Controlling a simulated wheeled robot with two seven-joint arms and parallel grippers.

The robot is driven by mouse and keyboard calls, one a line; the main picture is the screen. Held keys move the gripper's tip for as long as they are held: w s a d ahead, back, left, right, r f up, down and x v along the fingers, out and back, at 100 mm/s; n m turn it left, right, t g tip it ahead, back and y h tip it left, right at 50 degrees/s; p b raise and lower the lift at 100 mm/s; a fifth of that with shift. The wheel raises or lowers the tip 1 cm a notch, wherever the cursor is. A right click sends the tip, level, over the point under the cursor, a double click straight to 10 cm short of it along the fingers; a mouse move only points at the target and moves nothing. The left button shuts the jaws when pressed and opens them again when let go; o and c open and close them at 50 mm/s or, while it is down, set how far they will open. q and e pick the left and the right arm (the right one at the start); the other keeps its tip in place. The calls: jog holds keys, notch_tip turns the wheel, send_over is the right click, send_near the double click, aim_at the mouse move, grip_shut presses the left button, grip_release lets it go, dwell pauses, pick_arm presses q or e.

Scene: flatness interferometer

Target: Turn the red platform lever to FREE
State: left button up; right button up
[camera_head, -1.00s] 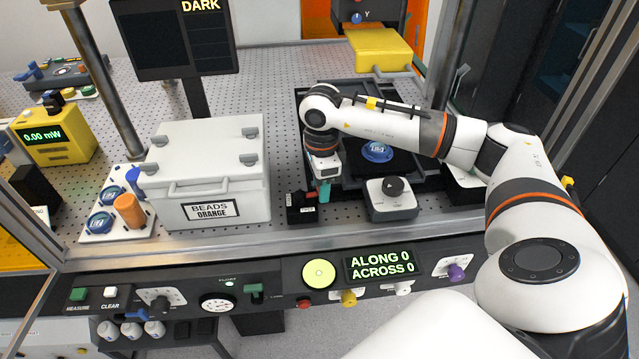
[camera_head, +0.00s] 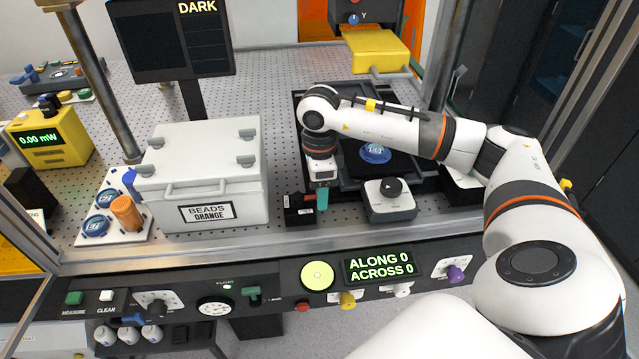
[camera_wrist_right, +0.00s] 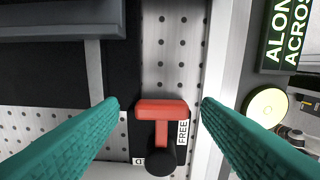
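The red platform lever (camera_wrist_right: 163,112) shows in the right wrist view as a red T-shape. Its stem runs down to a round black part, and a FREE label (camera_wrist_right: 183,133) lies just right of the stem. A second label at lower left is mostly hidden. My right gripper (camera_wrist_right: 160,106) is open, its two teal fingers on either side of the lever's red bar with gaps showing. In the head view my right gripper (camera_head: 322,198) is low at the small black lever block (camera_head: 298,213), where a little red (camera_head: 309,197) shows. My left gripper is out of view.
A white BEADS ORANGE box (camera_head: 240,190) stands left of the lever block. A grey device with a black knob (camera_head: 390,203) stands close on the right. The front panel with the ALONG/ACROSS display (camera_head: 379,267) runs below. Perforated table (camera_head: 285,100) is free behind the box.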

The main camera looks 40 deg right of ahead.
jog(key=shift+r, duration=0.35)
notch_tip(320, 180, up, 11)
jog(key=b, duration=0.2)
jog(key=shift+r, duration=0.15)
dwell(0.5)
